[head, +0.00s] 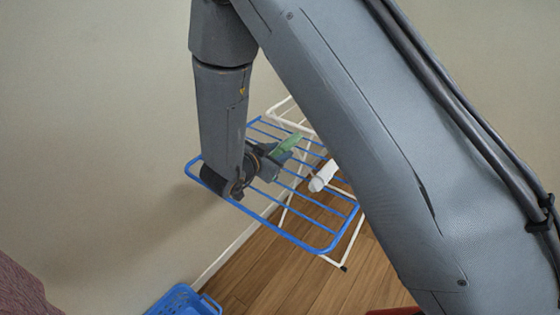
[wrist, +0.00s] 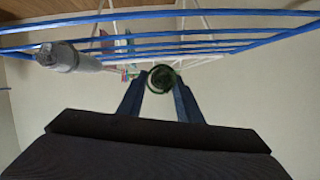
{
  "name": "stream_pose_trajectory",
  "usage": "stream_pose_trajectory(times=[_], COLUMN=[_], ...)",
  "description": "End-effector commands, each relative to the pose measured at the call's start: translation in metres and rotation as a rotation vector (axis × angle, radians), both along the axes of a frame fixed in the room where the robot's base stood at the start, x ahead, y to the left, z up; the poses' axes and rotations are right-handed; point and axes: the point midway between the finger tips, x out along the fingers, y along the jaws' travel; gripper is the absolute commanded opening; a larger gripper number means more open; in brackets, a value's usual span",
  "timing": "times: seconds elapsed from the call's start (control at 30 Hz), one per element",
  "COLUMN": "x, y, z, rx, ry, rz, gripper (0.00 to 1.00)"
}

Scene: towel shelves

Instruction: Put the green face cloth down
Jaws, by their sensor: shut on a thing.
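The green face cloth (head: 287,143) looks like a small roll and is held at the tip of my gripper (head: 273,153). In the wrist view its dark green round end (wrist: 163,78) sits between the two fingers of my gripper (wrist: 160,88), which are shut on it. In the head view the cloth shows over the blue-barred drying rack (head: 275,228). Whether it touches the bars is not clear. The rack's bars (wrist: 255,13) cross the top of the wrist view. My arm hides part of the rack.
A white roll (head: 322,176) lies on the rack to the right of my gripper; it also shows in the wrist view (wrist: 68,57). A wall is close on the left. A blue basket (head: 180,301) stands on the wooden floor (head: 262,275) at the bottom.

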Motion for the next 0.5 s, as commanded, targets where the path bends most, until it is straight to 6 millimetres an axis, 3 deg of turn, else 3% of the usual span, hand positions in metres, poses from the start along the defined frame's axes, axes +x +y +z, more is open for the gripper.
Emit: stream_pose_trajectory(times=[0.3, 0.5], x=[-0.001, 0.0], y=[-0.001, 0.0], z=[-0.036, -0.04], rx=[-0.003, 0.0], ry=[0.002, -0.001], rz=[-0.001, -0.001], gripper=[0.09, 0.09])
